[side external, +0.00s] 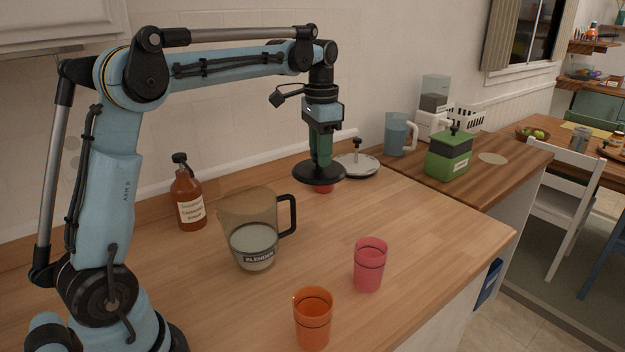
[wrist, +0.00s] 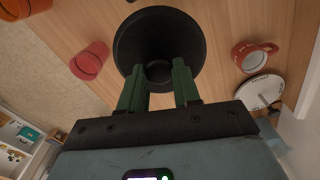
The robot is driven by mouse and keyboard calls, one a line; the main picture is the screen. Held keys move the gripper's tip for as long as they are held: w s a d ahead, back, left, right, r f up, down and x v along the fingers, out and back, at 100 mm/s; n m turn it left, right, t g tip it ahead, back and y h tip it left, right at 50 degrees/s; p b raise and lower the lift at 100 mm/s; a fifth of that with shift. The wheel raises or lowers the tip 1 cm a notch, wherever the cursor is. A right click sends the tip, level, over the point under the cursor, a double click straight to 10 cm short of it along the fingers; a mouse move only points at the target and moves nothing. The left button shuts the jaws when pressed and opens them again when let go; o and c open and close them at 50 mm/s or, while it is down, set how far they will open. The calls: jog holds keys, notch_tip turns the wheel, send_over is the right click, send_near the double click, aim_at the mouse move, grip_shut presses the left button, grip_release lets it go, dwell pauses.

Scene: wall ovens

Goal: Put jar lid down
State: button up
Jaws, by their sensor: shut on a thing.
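The jar lid is a round black disc (side external: 319,176) held under my gripper (side external: 320,160), which has green fingers. In the wrist view the lid (wrist: 140,45) sits at the tips of my gripper (wrist: 160,80), with the fingers shut on its raised middle. In the side view the lid hangs about level above the wooden counter (side external: 420,215); the exact gap below it is hard to tell. A red mug (side external: 325,188) is partly hidden behind and below the lid. It shows in the wrist view (wrist: 251,58) to the right of the lid, apart from it.
A blender jug (side external: 252,222) and sauce bottle (side external: 187,198) stand left. Pink (side external: 369,265) and orange (side external: 312,318) cups stand at the front. A white round scale-like object (side external: 362,168) lies behind the lid. The counter's right-middle is clear.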

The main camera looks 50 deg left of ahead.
aim_at(320, 173)
notch_tip(320, 173, down, 18)
jog(key=shift+r, duration=0.25)
dwell(0.3)
jog(key=shift+f, duration=0.1)
jog(key=o, duration=1)
jog(key=shift+o, duration=0.2)
notch_tip(320, 173, up, 12)
jog(key=shift+s+r, duration=0.1)
jog(key=shift+r, duration=0.05)
jog(key=s+d+n+t, duration=0.3)
jog(key=s+d+t, duration=0.4)
jog(key=s+d, duration=0.5)
jog(key=s, duration=0.3)
jog(key=shift+f, duration=0.4)
